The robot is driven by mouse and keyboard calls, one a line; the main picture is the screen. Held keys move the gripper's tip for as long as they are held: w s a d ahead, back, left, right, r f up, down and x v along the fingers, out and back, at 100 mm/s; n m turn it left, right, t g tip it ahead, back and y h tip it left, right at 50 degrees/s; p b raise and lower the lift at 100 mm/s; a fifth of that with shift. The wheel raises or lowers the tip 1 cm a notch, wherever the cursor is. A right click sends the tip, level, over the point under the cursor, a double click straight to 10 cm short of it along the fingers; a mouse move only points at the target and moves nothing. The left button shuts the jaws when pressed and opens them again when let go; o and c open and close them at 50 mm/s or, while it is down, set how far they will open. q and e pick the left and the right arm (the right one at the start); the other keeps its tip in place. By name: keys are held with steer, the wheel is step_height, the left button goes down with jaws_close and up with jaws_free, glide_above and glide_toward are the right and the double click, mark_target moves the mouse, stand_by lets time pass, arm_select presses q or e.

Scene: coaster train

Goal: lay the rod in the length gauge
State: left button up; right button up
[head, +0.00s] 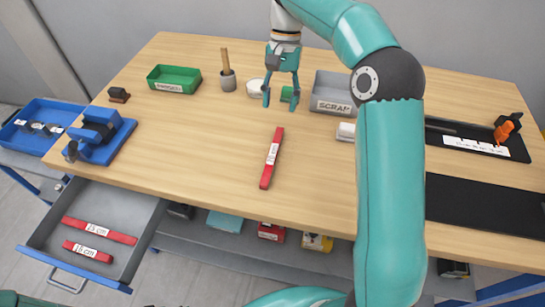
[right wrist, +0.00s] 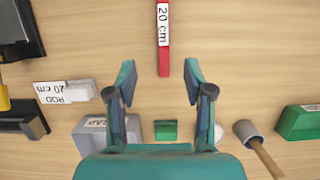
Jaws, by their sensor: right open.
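A red rod (head: 271,160) with a white 20 cm label lies alone on the wooden table, in the middle of the head view. It also shows at the top of the right wrist view (right wrist: 163,42). My right gripper (head: 281,98) is open and empty, beyond the rod in the head view. In the right wrist view its fingers (right wrist: 160,82) are spread, with the rod ahead of the gap and apart from them. What looks like the length gauge is a black tray (head: 437,138) with a white scale strip and an orange piece, at the right. My left gripper is not in view.
A white card (right wrist: 64,92) reads ROD 20 cm. An open drawer (head: 147,236) holds two red rods. A blue device (head: 103,138) stands at left.

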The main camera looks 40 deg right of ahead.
glide_above(272, 153)
steer(key=d, duration=0.2)
steer(key=f, duration=0.6)
steer(key=f+b, duration=0.1)
steer(key=f, duration=0.2)
steer(key=shift+w, duration=0.4)
steer(key=shift+a+p+x, duration=0.15)
steer(key=shift+p+x, duration=0.05)
steer(key=shift+x, duration=1.1)
steer(key=shift+a+p+x, duration=0.1)
steer(key=shift+p+x, duration=0.1)
steer(key=shift+x, duration=1.1)
steer(key=shift+w+r, duration=0.1)
steer(key=shift+w, duration=0.05)
steer(key=shift+c, duration=0.3)
jaws_close()
